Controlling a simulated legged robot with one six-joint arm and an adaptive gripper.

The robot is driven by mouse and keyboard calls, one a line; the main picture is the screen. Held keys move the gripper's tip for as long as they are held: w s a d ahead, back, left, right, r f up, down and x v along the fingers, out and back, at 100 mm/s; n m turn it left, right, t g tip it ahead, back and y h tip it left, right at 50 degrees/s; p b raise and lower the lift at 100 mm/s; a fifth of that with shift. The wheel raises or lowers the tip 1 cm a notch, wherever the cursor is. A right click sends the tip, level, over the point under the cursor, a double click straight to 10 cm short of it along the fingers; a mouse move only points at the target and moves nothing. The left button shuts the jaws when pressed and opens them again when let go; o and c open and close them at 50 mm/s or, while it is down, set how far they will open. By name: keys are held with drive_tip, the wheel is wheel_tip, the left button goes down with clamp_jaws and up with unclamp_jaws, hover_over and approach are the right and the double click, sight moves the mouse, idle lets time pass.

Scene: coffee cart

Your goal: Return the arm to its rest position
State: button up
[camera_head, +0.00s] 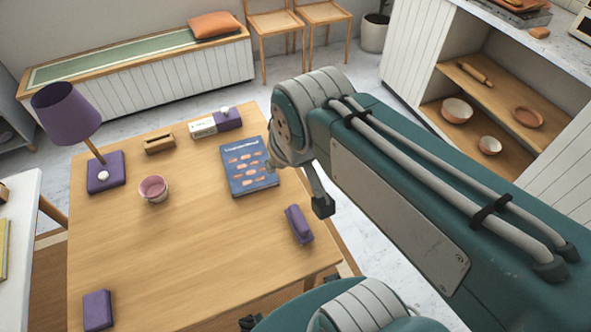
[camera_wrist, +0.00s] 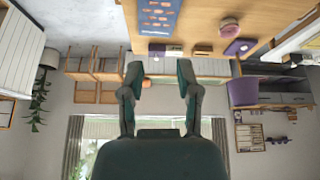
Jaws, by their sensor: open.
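My gripper (camera_wrist: 159,76) shows in the wrist view with its two teal fingers spread apart and nothing between them. My teal and grey arm (camera_head: 400,180) fills the right side of the head view and reaches over the right edge of the wooden table (camera_head: 200,255). In the head view a small dark part hangs below the arm's front joint, beside the table. I cannot tell from it how the fingers stand. The wrist view shows the room upside down, with the table top at its upper edge.
On the table are a blue booklet (camera_head: 248,166), a pink cup (camera_head: 153,188), a purple lamp (camera_head: 68,112), purple blocks (camera_head: 299,224) and a small wooden holder (camera_head: 158,143). A white shelf unit (camera_head: 415,45) with bowls stands right. A bench (camera_head: 140,85) and chairs (camera_head: 275,22) stand behind.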

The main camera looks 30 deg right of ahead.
drive_tip(key=shift+s+d+f+m, duration=0.2)
drive_tip(key=shift+s+d+f, duration=0.1)
drive_tip(key=shift+s, duration=0.45)
drive_tip(key=shift+s+d+f+m, duration=0.2)
drive_tip(key=shift+s+f, duration=0.1)
drive_tip(key=shift+s, duration=0.4)
